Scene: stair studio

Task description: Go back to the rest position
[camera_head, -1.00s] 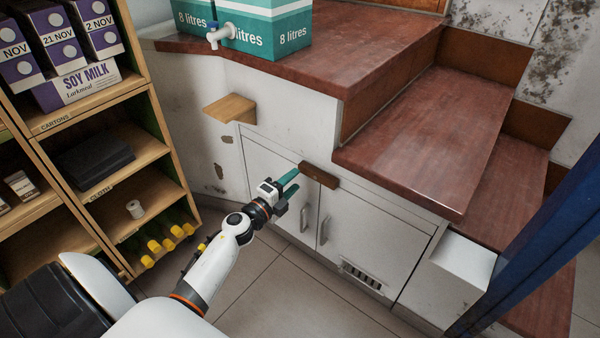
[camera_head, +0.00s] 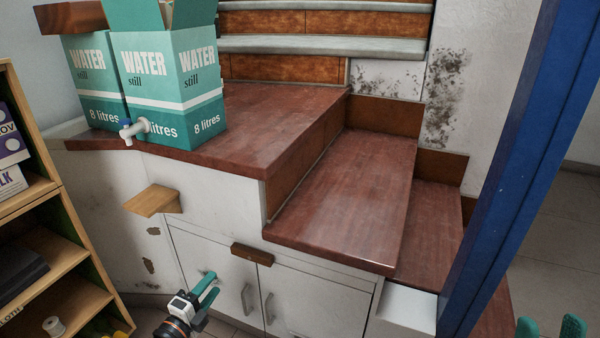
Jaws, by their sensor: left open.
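My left gripper (camera_head: 211,291) is low in the head view, left of centre, in front of the white cupboard doors below the stairs. Its teal fingers are apart with nothing between them. Most of its arm is below the picture. My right gripper (camera_head: 550,327) shows only as two teal fingertips at the bottom right edge. The tips stand apart and nothing shows between them; the rest of it is out of view.
White cupboard doors (camera_head: 305,300) with handles are under the red-brown steps (camera_head: 345,200). A small wooden shelf (camera_head: 153,201) juts out above them. Teal water boxes (camera_head: 170,75) stand on the landing. A wooden shelf unit (camera_head: 75,245) is at left, a blue post (camera_head: 510,150) at right.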

